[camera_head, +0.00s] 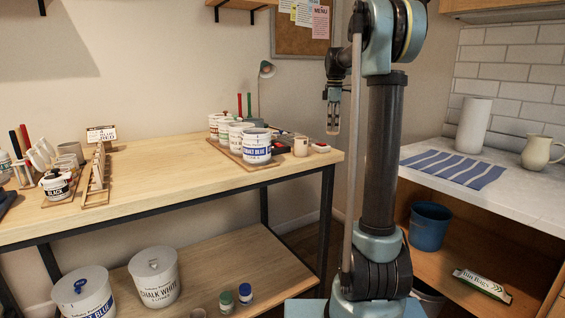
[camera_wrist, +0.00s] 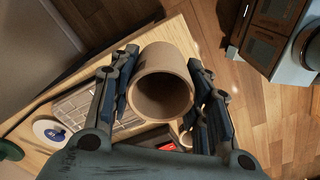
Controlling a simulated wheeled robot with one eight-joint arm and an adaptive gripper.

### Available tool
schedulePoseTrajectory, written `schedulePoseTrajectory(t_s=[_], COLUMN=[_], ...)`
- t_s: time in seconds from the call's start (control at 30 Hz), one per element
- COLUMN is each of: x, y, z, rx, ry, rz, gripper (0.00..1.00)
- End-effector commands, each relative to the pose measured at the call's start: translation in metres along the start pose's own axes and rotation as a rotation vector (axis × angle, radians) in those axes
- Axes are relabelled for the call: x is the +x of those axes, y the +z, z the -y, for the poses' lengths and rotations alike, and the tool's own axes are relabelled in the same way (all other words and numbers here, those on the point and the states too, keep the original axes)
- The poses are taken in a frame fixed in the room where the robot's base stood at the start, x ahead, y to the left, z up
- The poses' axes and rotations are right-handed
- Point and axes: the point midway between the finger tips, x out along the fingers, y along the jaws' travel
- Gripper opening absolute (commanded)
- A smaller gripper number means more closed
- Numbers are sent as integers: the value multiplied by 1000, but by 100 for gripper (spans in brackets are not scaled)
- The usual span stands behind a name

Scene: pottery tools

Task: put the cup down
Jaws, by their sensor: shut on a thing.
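My gripper (camera_head: 333,122) hangs at the right end of the wooden table (camera_head: 150,152), above the level of its top. In the wrist view it is shut on a plain tan cup (camera_wrist: 165,57), with fingers on both sides of it. The cup's open mouth faces the wrist camera. Behind the cup lie the table's end and the wooden floor, so it is held up near the table edge. In the head view the held cup is small and hard to make out between the fingers.
A wooden rack (camera_head: 97,180) is further left. The middle of the table is clear.

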Motion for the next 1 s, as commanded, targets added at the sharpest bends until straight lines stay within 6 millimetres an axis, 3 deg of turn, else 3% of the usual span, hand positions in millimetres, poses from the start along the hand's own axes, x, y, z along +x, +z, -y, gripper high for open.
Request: schedulePoseTrajectory(t_s=[0.17, 0.4, 0.6, 0.8, 1.0], x=[-4, -16, -24, -28, -18], y=[-23, -100, -155, -185, -193], z=[13, 63, 110, 142, 151], rx=[-29, -129, -210, -259, -272], ry=[0, -1, -1, -1, -1], rz=[-1, -1, -1, -1, -1], gripper=[19, 19, 19, 19, 19])
